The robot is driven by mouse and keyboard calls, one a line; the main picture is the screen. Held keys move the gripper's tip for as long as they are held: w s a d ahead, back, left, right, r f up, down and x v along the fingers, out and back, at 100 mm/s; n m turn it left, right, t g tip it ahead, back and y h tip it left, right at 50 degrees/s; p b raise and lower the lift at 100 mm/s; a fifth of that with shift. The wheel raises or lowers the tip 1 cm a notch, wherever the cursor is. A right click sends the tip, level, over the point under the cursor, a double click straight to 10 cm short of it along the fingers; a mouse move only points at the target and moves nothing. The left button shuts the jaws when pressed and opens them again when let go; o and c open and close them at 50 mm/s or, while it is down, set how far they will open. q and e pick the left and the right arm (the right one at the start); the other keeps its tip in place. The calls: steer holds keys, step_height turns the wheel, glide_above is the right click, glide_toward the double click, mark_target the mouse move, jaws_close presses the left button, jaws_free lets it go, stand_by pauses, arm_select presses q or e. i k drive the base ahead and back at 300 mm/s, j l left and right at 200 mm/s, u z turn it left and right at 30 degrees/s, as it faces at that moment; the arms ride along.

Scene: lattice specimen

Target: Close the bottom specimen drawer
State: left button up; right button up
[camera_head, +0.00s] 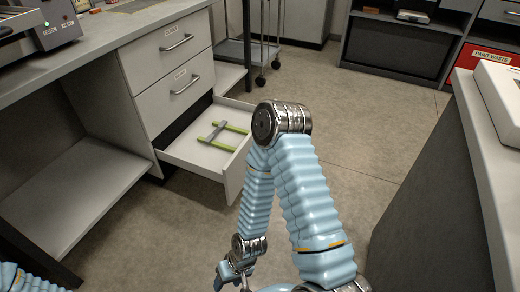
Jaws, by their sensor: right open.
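The bottom specimen drawer (192,164) is pulled out of the white cabinet, below two shut drawers. A flat item with two green bars and a grey crosspiece (222,132) lies in it. My right arm passes in front of the drawer's right end and hides part of it. My right gripper (230,280) is low at the bottom edge of the view, below and in front of the drawer and apart from it. It is open and partly cut off by the frame. Only a piece of my left arm shows at the lower left corner; its gripper is out of view.
The upper drawers (170,50) have metal handles. A wheeled cart (250,50) stands behind the cabinet. An open shelf (75,190) is left of the drawer. A grey counter (440,190) stands at the right. The floor (345,110) between them is clear.

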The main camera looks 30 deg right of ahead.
mark_target(223, 160)
steer(key=i+l+z, duration=0.45)
steer(key=i+z, duration=0.2)
steer(key=i+l+z, duration=0.25)
steer(key=i+l, duration=0.15)
steer(key=i, duration=0.2)
steer(key=j+u, duration=0.3)
steer(key=i+j+u, duration=0.15)
steer(key=j+u, duration=0.2)
